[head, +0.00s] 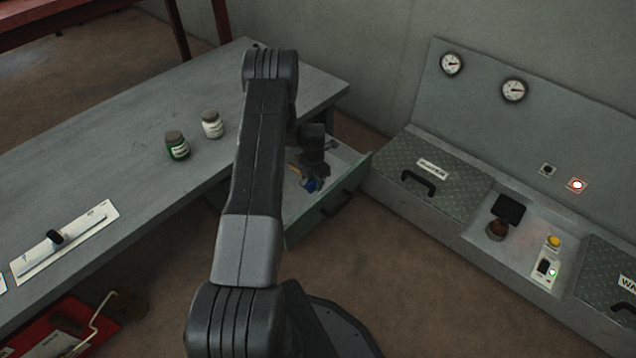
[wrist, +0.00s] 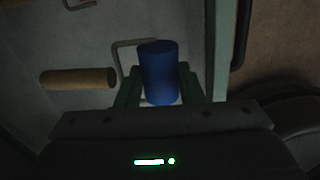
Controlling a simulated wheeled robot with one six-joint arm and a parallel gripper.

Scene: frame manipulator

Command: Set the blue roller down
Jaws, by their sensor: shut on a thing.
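The blue roller (wrist: 159,75) is a plain blue cylinder held between the fingers of my gripper (wrist: 160,85) in the wrist view. My gripper is shut on the roller. In the wrist view the inside of the drawer (wrist: 60,130) lies beneath it. I cannot tell whether the roller touches the drawer floor.
A wooden cylinder (wrist: 78,79) lies left of the roller in the drawer, with a bent metal rod (wrist: 122,46) close behind the roller. The drawer's front wall (wrist: 222,50) is just right. Green (head: 177,147) and white (head: 212,125) jars stand on the bench (head: 110,135).

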